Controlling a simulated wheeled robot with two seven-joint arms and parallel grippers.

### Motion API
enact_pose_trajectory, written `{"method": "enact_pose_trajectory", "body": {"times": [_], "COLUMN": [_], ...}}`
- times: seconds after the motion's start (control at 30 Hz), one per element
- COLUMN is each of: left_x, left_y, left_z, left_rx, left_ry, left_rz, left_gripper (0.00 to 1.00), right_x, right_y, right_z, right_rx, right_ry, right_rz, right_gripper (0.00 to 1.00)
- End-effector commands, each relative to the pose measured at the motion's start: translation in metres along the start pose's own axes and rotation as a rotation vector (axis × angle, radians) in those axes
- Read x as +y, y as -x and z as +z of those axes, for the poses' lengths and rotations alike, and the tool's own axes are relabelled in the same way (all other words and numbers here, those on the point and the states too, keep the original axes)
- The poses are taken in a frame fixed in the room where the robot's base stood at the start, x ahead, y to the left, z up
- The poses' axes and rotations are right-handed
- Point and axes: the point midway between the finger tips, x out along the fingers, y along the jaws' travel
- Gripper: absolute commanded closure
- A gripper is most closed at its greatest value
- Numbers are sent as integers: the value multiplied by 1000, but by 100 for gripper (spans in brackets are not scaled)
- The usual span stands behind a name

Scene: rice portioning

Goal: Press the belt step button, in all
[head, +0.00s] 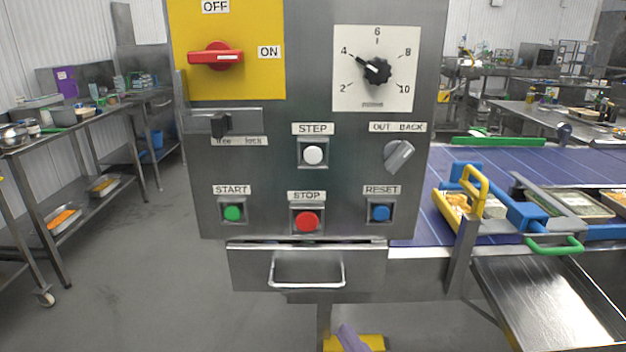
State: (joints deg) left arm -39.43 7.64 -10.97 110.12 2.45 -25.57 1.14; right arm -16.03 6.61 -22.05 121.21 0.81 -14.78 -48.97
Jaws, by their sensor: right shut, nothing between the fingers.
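The belt step button is a round white button (313,155) in a square metal frame, under a STEP label, in the middle of the grey control panel (268,190). Nothing covers it in the head view. My left gripper is out of view.
A green START button (232,213), red STOP button (307,221) and blue RESET button (380,213) sit below. An OUT BACK knob (399,155) is right of STEP. A metal handle (307,285) sticks out underneath. The blue belt (590,165) runs right.

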Motion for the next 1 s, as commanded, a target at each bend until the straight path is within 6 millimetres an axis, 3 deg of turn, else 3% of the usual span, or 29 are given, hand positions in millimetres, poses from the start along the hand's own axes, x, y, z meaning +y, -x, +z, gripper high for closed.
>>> {"method": "enact_pose_trajectory", "body": {"times": [0.03, 0.2, 0.3, 0.4, 0.6, 1.0], "left_x": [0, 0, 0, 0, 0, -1], "left_y": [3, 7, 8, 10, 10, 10], "left_z": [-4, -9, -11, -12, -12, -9], "left_rx": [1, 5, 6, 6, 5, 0], "left_ry": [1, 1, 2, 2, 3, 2], "left_rz": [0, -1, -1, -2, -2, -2], "left_gripper": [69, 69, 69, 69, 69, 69], "right_x": [27, 93, 122, 140, 155, 155], "right_y": [-8, -14, -9, -2, 6, 4], "right_z": [-32, -122, -163, -192, -216, -215], "right_rx": [69, 238, 302, 339, 366, 366], "right_ry": [97, 419, 568, 676, 769, 772], "right_rz": [55, 245, 351, 434, 509, 510], "right_gripper": [100, 100, 100, 100, 100, 100]}}
